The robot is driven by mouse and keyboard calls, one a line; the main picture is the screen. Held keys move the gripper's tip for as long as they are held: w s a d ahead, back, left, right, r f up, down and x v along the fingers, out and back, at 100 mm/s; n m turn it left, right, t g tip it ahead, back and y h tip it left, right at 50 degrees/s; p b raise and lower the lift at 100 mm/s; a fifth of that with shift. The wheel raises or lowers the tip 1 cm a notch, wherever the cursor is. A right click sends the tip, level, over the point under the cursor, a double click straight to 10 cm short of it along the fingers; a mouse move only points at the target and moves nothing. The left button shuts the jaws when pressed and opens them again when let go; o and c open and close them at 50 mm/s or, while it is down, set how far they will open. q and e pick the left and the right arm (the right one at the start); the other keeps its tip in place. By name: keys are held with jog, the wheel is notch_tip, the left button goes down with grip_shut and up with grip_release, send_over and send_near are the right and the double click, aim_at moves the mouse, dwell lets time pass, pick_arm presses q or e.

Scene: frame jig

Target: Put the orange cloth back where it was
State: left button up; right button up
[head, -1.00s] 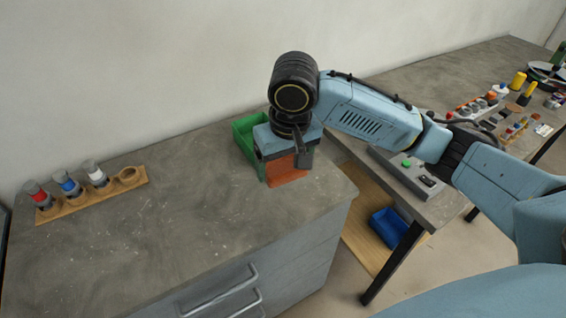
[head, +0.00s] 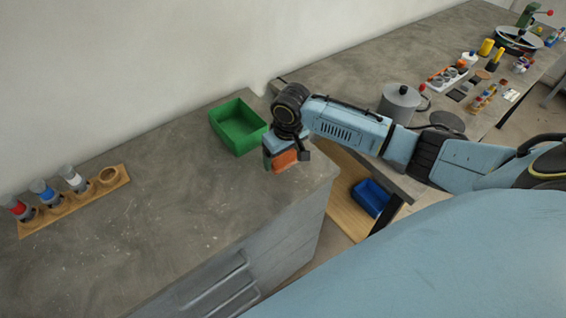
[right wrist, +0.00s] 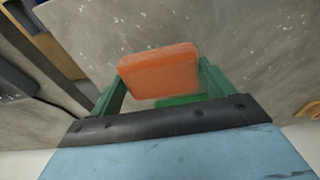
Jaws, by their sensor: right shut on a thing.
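The orange cloth (head: 284,160) is a folded block held between the fingers of my right gripper (head: 287,158), near the right end of the grey counter (head: 150,235). In the right wrist view the cloth (right wrist: 160,70) sits between the two green fingers of the gripper (right wrist: 162,82). The gripper is shut on it. I cannot tell whether the cloth touches the counter or hangs just above it. The green bin (head: 238,127) stands to the left of the gripper and looks empty. My left gripper is not in view.
A wooden rack (head: 75,202) with red, blue and white-banded bottles and one empty hole lies on the left. The counter between rack and bin is clear. A second table (head: 345,77) carries a grey pot (head: 400,103) and small items. A blue bin (head: 371,198) is lower down.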

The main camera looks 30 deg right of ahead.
aim_at(284, 157)
notch_tip(284, 157, down, 3)
jog(key=shift+f, duration=0.2)
jog(key=shift+f, duration=0.1)
jog(key=o, duration=0.8)
jog(key=r, duration=0.4)
jog(key=s+r+p, duration=0.1)
jog(key=r, duration=0.7)
jog(key=shift+s+r, duration=0.1)
jog(key=shift+s, duration=0.25)
